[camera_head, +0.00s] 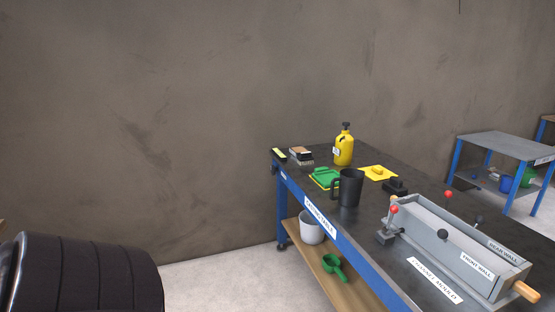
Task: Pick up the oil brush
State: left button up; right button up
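A small block-shaped brush (301,155) with a light brown and dark top and greyish bristles lies near the far left corner of the blue-framed workbench (412,183). It looks like the oil brush, but it is too small to be sure. Neither of my grippers shows in the head view, so nothing is seen touching the brush.
Near the brush are a yellow marker-like item (279,154), green cloth or pads (323,177), a yellow bottle (344,147) and a black mug (350,188). A grey mould (452,246) fills the near right. A white bucket (311,231) and green scoop (334,267) sit below.

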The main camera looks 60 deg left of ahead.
aim_at(304, 158)
jog(key=u, duration=1.7)
jog(key=i+j+z, duration=0.1)
jog(key=z, duration=0.45)
jog(key=i+j+z, duration=0.5)
jog(key=j, duration=0.25)
jog(key=i+j, duration=0.1)
jog(key=j, duration=0.15)
jog(key=i+j+z, duration=0.15)
jog(key=j, duration=0.15)
jog(key=i+j, duration=0.1)
jog(key=j, duration=0.15)
jog(key=i+j, duration=0.15)
jog(key=j, duration=0.2)
jog(key=i+j, duration=0.1)
jog(key=j, duration=0.2)
jog(key=i+j+z, duration=0.1)
jog(key=j, duration=0.25)
jog(key=i+j, duration=0.15)
jog(key=j, duration=0.2)
jog(key=i+j, duration=0.1)
jog(key=j, duration=0.2)
jog(key=z, duration=0.05)
